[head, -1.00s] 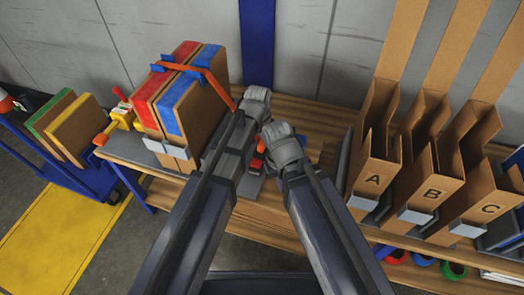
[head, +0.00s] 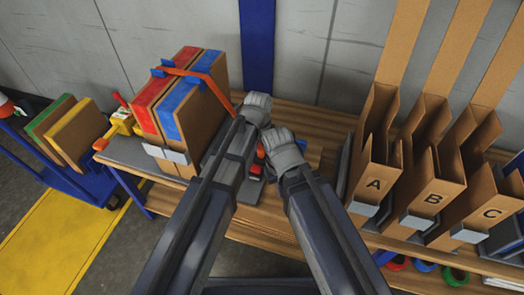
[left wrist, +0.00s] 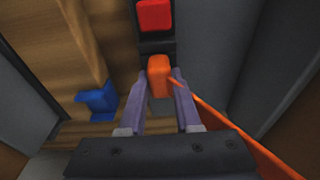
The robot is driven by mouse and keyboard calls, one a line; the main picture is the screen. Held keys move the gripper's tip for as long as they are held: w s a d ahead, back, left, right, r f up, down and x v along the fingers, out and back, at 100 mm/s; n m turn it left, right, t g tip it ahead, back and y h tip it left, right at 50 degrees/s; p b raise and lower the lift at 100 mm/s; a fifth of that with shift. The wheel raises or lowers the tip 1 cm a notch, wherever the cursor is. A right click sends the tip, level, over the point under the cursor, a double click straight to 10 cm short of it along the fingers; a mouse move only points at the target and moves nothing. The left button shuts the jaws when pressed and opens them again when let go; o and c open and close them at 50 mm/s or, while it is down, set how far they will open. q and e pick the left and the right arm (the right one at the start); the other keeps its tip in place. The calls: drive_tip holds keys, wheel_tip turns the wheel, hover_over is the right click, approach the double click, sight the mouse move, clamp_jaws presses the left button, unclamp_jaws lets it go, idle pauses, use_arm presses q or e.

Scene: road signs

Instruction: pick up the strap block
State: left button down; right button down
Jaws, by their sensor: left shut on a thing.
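The strap block is a small orange block (left wrist: 158,68) in the left wrist view. My left gripper (left wrist: 161,84) is shut on it, with one finger on each side. An orange strap (left wrist: 225,120) runs from the block towards the lower right. In the head view the strap (head: 205,77) crosses the top of a red-and-blue-banded carton pair (head: 205,110) and runs down towards my left wrist. My left fingers are hidden there by my arm. A red block (left wrist: 155,14) on a dark mount sits just beyond the strap block. My right jaws are hidden behind my right wrist.
Open cardboard bins A (head: 372,184), B and C stand on the wooden bench (head: 270,232) at right. A blue cart (head: 75,180) with boards is at left, beside a yellow floor mat (head: 60,235). A blue post (head: 258,45) rises behind.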

sight(262, 146)
use_arm(q)
drive_tip(key=shift+r, duration=0.15)
use_arm(e)
drive_tip(key=shift+r, duration=0.15)
